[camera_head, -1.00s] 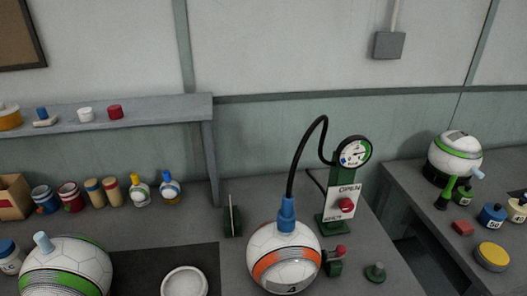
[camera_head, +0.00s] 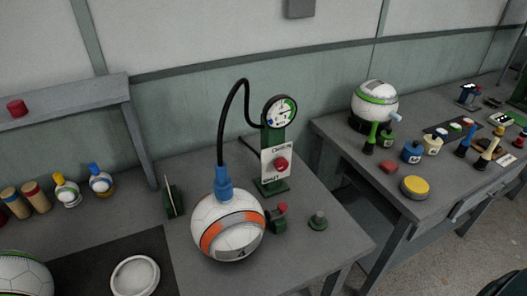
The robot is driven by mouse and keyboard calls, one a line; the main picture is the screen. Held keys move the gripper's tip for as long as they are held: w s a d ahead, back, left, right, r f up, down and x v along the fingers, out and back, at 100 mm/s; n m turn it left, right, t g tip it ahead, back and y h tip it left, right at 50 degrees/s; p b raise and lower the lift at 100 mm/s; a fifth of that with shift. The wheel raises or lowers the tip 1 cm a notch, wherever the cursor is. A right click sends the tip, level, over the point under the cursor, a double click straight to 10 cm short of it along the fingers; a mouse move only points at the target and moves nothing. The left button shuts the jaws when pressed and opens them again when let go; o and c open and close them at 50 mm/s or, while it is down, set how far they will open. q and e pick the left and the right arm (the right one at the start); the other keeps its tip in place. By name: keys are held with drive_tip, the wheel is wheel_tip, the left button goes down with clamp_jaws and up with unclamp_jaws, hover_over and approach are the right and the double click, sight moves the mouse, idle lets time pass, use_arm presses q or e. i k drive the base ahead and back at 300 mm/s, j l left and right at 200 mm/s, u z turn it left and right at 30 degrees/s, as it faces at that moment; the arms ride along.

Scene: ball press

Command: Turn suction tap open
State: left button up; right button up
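The suction tap appears to be the red knob (camera_head: 281,164) on the white plate of the green gauge stand (camera_head: 272,186); the plate carries lettering above and below the knob. A round dial (camera_head: 280,111) tops the stand. A black hose (camera_head: 232,100) runs from the stand to a blue fitting (camera_head: 223,184) on a white ball with an orange band (camera_head: 228,226). A small green device with a red top (camera_head: 278,217) stands to the ball's right; I cannot tell what it does. Neither of my grippers is in view.
A small green knobbed piece (camera_head: 318,221) stands near the table's right edge. A white round dish (camera_head: 135,277) lies on a dark mat at front left. A gap separates this table from the right bench, which holds another ball (camera_head: 375,103), a yellow disc (camera_head: 415,188) and several bottles.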

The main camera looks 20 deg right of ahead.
sight(281, 164)
drive_tip(key=k+l, duration=0.1)
drive_tip(key=l, duration=0.3)
drive_tip(key=k+l, duration=0.1)
drive_tip(key=l, duration=0.35)
drive_tip(key=k+l, duration=0.1)
drive_tip(key=l, duration=0.3)
drive_tip(key=l+u, duration=0.1)
drive_tip(key=l, duration=0.3)
drive_tip(key=k+l, duration=0.2)
drive_tip(key=l, duration=0.25)
